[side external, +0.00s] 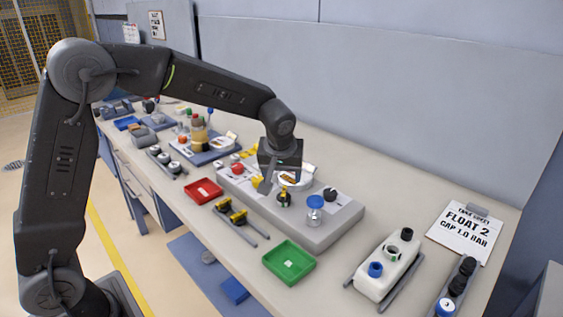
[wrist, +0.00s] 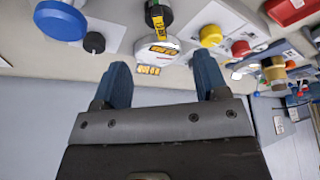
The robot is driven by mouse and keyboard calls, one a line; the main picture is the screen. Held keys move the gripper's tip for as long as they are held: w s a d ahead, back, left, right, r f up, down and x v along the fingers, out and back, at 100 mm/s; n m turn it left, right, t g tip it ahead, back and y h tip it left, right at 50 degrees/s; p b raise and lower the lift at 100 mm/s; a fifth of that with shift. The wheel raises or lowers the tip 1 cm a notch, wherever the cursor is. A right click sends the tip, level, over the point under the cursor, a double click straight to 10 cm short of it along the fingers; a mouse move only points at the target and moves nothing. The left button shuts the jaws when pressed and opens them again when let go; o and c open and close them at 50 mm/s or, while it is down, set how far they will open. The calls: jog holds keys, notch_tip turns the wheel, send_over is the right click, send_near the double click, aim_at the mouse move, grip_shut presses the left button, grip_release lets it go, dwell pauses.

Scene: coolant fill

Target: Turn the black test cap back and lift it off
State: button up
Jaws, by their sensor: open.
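A black cap with a yellow lettered tag (side external: 283,198) sits on the grey fixture block (side external: 325,230). It shows at the top of the wrist view (wrist: 156,16); the lettering is too small to read surely. A plain black knob (side external: 330,194) is to its right, also in the wrist view (wrist: 94,42). I cannot be certain which is the test cap. My gripper (side external: 280,182) is open and empty over the block, close to the tagged cap. In the wrist view, its blue fingers (wrist: 160,65) are spread apart, with a white gauge (wrist: 155,48) beyond them.
A blue-capped clear jar (side external: 315,210) stands on the block. Yellow (wrist: 210,36) and red (wrist: 240,48) knobs are on the other side. Green (side external: 289,262) and red (side external: 203,190) trays lie in front. A white tank (side external: 387,265) and a task sheet (side external: 466,230) are at right.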

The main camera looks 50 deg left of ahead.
aim_at(284, 191)
jog(key=x, duration=0.9)
jog(key=c, duration=0.9)
jog(key=o, duration=0.3)
jog(key=shift+c, duration=0.9)
jog(key=shift+n+g+y, duration=0.4)
jog(key=shift+n, duration=1.2)
jog(key=shift+n+g, duration=0.4)
jog(key=shift+n, duration=0.6)
jog(key=shift+n+y, duration=0.3)
jog(key=shift+n, duration=0.3)
